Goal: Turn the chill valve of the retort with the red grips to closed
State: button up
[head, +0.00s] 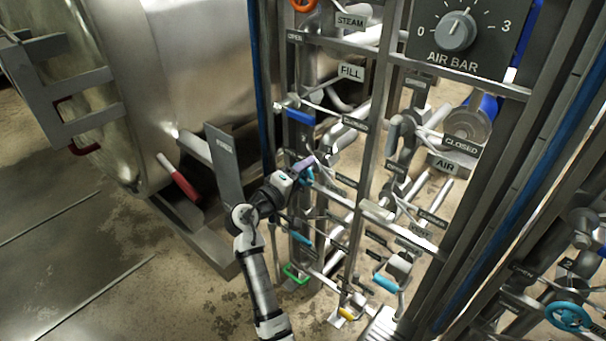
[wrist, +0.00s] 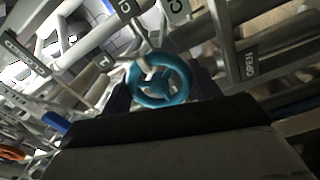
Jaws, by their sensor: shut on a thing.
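The retort (head: 200,60) is a large steel vessel at the upper left of the head view, with a red grip (head: 186,186) on a bar and another red grip (head: 85,147) on its door frame. My gripper (head: 306,170) reaches into the valve rack beside it. In the wrist view a teal handwheel (wrist: 160,80) sits between my two dark fingers, and my gripper (wrist: 160,92) is shut on it. In the head view only a bit of teal shows at my fingertips. I cannot read a chill label or the wheel's position.
The rack's upright posts (head: 377,120) and crossbars stand close around my gripper. A blue lever (head: 299,116) is above it and a cyan lever (head: 299,237) below. An AIR BAR dial (head: 455,32) is at upper right. Open floor (head: 90,270) lies at lower left.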

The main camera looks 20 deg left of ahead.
jog(key=o, duration=1)
jog(key=shift+c, duration=0.2)
jog(key=shift+s, duration=0.1)
jog(key=v, duration=1.3)
jog(key=shift+s+b, duration=0.3)
jog(key=shift+b, duration=0.05)
jog(key=shift+a+r, duration=0.1)
jog(key=shift+a, duration=0.05)
